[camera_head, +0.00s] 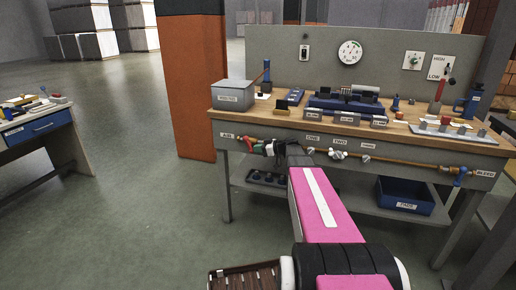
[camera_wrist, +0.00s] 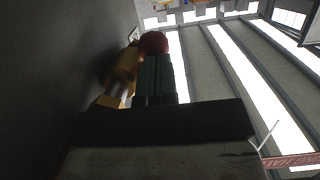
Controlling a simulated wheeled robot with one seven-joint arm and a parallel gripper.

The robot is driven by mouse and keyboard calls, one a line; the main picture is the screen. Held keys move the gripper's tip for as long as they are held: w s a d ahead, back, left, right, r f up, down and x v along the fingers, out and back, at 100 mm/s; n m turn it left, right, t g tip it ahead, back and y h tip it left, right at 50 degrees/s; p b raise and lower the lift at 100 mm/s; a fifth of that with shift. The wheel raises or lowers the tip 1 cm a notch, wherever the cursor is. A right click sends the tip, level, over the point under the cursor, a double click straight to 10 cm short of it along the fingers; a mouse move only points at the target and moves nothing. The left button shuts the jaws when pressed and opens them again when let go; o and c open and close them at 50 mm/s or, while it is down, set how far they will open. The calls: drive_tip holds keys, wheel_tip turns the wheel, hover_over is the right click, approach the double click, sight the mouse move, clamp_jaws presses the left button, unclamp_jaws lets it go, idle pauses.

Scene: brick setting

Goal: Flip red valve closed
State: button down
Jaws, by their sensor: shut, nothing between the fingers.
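The red valve handle (camera_head: 258,148) is near the left end of the brass pipe on the front of the workbench, by the label that seems to read AIR. It is small and partly hidden by my gripper in the head view. My gripper (camera_head: 270,149) is at the valve, with green fingers shut and nothing between them. In the wrist view, a rounded red part (camera_wrist: 154,42) shows just beyond the fingertips (camera_wrist: 156,58). The yellow brass valve body (camera_wrist: 121,76) is beside them on the left. Whether the fingers touch the handle cannot be told.
The workbench (camera_head: 228,115) carries a grey box (camera_head: 233,95), blue trays and small tools. The pipe (camera_head: 405,161) runs right along the bench front, with grey fittings (camera_head: 338,155). A blue bin (camera_head: 404,195) stands on the lower shelf.

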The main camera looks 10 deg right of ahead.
drive_tip(key=shift+w+a+f+t+y, duration=0.1)
drive_tip(key=shift+a+f+t+y, duration=0.1)
drive_tip(key=shift+f+t+y, duration=0.5)
drive_tip(key=shift+w+a+f+t+y, duration=0.15)
drive_tip(key=shift+t+y, duration=0.15)
drive_tip(key=shift+y, duration=0.7)
drive_tip(key=v, duration=1)
drive_tip(key=shift+s+d+f, duration=0.2)
drive_tip(key=shift+d+f, duration=0.1)
